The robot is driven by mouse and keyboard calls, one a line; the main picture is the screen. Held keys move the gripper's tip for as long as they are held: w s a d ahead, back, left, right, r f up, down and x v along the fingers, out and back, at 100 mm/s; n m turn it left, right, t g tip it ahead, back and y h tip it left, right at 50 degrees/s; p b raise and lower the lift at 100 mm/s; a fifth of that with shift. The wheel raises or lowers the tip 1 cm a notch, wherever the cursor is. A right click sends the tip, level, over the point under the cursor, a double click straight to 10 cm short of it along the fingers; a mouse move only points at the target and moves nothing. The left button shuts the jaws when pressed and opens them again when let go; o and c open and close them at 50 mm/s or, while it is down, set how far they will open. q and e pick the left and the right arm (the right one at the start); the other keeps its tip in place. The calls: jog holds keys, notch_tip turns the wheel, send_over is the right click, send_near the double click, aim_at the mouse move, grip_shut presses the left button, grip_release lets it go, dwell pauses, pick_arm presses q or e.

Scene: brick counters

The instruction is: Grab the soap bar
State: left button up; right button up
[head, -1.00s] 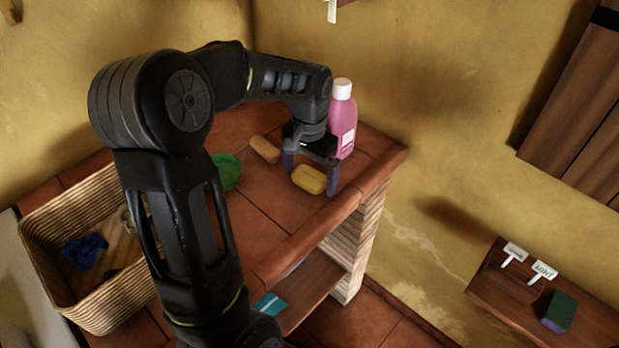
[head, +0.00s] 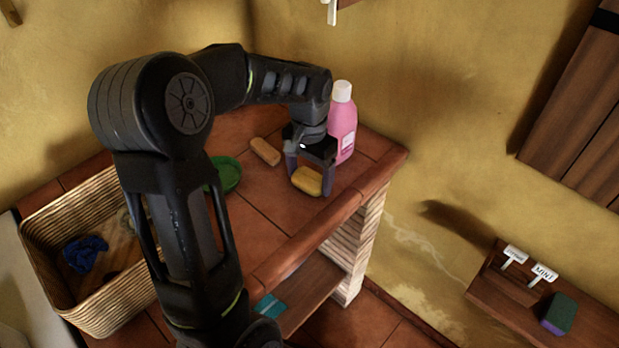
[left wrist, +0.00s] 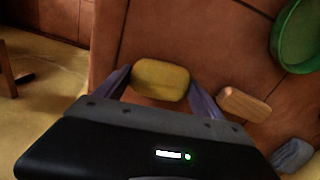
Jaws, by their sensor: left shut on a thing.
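A yellow soap bar (head: 307,181) is at the tiled counter's front right, between the two fingers of my left gripper (head: 309,184). In the left wrist view the yellow bar (left wrist: 160,80) sits between both fingertips (left wrist: 160,88), one on each side. The left gripper is shut on it. I cannot tell whether the bar still touches the tiles. A tan, wooden-looking block (head: 265,151) lies behind and left of it on the counter, apart from the gripper. My right gripper is not in view.
A pink bottle (head: 342,125) stands close behind the left gripper. A green dish (head: 228,172) and a wicker basket (head: 100,318) with a blue cloth (head: 85,252) are to the left. A lower wooden shelf (head: 590,330) at right holds a sponge (head: 559,314) and small signs.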

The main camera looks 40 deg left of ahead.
aim_at(310, 177)
pick_arm(q)
notch_tip(310, 177, up, 10)
dwell(0.5)
